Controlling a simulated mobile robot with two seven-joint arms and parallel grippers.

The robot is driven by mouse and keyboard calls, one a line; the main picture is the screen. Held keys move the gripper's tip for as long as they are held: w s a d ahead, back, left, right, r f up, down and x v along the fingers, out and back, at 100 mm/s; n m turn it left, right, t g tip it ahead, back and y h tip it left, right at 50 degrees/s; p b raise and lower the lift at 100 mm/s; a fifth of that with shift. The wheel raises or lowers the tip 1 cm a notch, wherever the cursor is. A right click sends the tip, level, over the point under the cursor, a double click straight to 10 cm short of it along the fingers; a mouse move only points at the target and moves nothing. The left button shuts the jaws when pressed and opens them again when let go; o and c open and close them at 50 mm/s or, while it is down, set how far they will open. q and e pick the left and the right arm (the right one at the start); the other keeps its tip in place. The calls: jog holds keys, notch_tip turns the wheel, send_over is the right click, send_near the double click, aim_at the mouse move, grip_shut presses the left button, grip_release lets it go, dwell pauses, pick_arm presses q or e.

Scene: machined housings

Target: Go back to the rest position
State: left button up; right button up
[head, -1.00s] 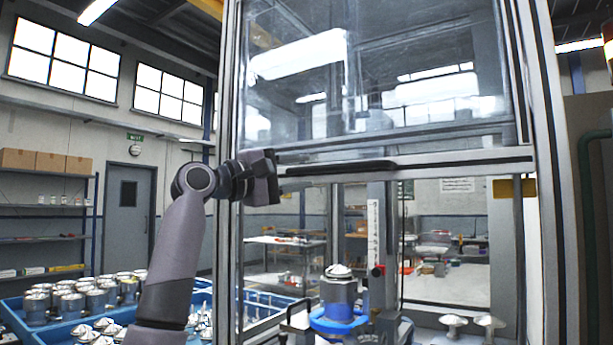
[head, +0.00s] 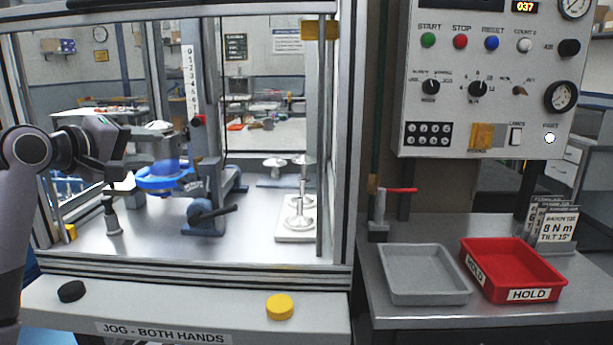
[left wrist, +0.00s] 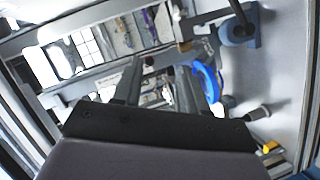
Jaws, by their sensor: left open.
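The blue ring also shows in the left wrist view (left wrist: 207,82), just right of the fingers. I cannot tell the gap between fingers and fixture. My right gripper is in neither view.
The enclosure's front ledge holds a black button (head: 71,291) and a yellow button (head: 280,306). Metal valve-shaped parts (head: 299,215) stand inside at right. A grey tray (head: 424,297) and red HOLD tray (head: 511,296) sit on the right bench below the control panel (head: 480,130).

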pick_arm(q)
jog(key=s+d+f+m+g+y, duration=0.15)
jog(key=s+f, duration=0.25)
jog(key=f, duration=0.6)
jog(key=s+d+f+m+g, duration=0.2)
jog(key=s+f, duration=0.2)
jog(key=f, duration=0.6)
jog(key=s+d+f+m+g+y, duration=0.15)
jog(key=s+f, duration=0.35)
jog(key=f, duration=0.6)
jog(key=s+f+m+g+y, duration=0.1)
jog(key=s+f+m+g, duration=0.35)
jog(key=s, duration=0.95)
jog(key=s+f+m+g+y, duration=0.1)
jog(key=s+f+g, duration=0.1)
jog(key=s+f, duration=0.85)
jog(key=w+d+f+t+p, duration=0.1)
jog(key=t, duration=0.1)
jog(key=w+d+f+t+h+p, duration=0.1)
jog(key=t, duration=0.2)
jog(key=w+d+f+t, duration=0.1)
jog(key=t, duration=0.1)
jog(key=shift+d+f+m+h+p, duration=0.2)
jog(key=shift+d+m+h+p, duration=0.1)
jog(key=shift+d+m+p, duration=0.1)
